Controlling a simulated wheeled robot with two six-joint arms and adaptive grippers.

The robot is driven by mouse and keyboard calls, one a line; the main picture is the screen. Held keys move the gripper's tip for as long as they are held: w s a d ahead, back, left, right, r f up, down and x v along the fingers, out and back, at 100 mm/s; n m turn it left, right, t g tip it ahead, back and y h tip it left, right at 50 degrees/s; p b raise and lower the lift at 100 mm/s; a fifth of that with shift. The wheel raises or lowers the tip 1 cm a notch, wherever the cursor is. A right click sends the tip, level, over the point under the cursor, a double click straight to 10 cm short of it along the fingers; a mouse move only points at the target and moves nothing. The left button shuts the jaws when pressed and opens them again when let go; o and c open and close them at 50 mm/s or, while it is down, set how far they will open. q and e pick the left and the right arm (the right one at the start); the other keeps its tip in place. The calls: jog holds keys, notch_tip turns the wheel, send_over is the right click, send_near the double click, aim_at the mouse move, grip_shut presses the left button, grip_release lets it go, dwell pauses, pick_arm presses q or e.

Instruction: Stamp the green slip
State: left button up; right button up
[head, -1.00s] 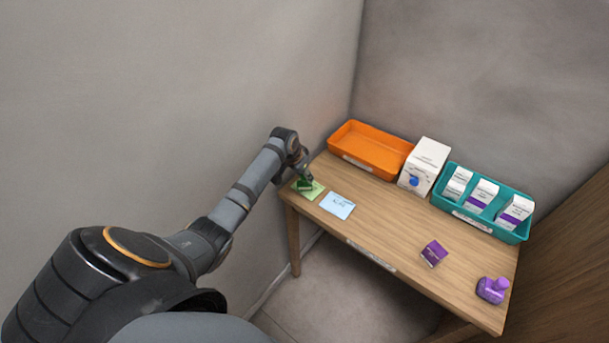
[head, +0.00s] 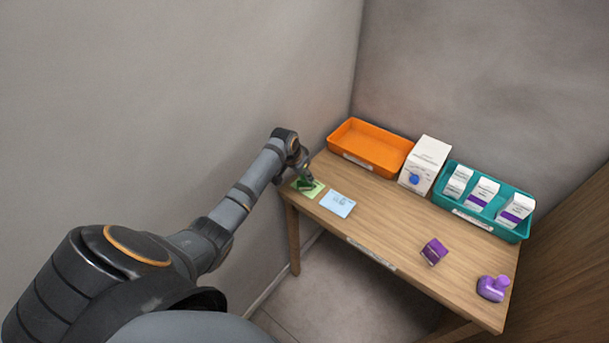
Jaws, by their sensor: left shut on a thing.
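The green slip (head: 316,191) lies flat at the left end of the wooden table, partly hidden by my left gripper. My left gripper (head: 306,182) is over the slip, pointing down, and is shut on a small dark green thing, probably a stamp. The thing is mostly hidden by the fingers, and I cannot tell whether it touches the slip. My right gripper is not in view.
A blue slip (head: 338,204) lies just right of the green one. An orange tray (head: 345,157), a white box (head: 431,153) and a teal tray (head: 519,234) with white cartons line the back. A purple box (head: 434,251) and a purple stamp-like object (head: 492,289) stand at the right.

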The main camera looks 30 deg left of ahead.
pick_arm(q)
jog(key=shift+s+f+p, duration=0.15)
jog(key=shift+f+p, duration=0.05)
jog(key=shift+p, duration=0.15)
dwell(1.3)
jog(key=shift+r, duration=0.1)
jog(key=shift+r+p, duration=0.95)
jog(key=shift+p, duration=0.2)
notch_tip(320, 180, up, 5)
jog(key=p, duration=0.5)
jog(key=shift+r+p, duration=0.15)
jog(key=shift+p, duration=0.2)
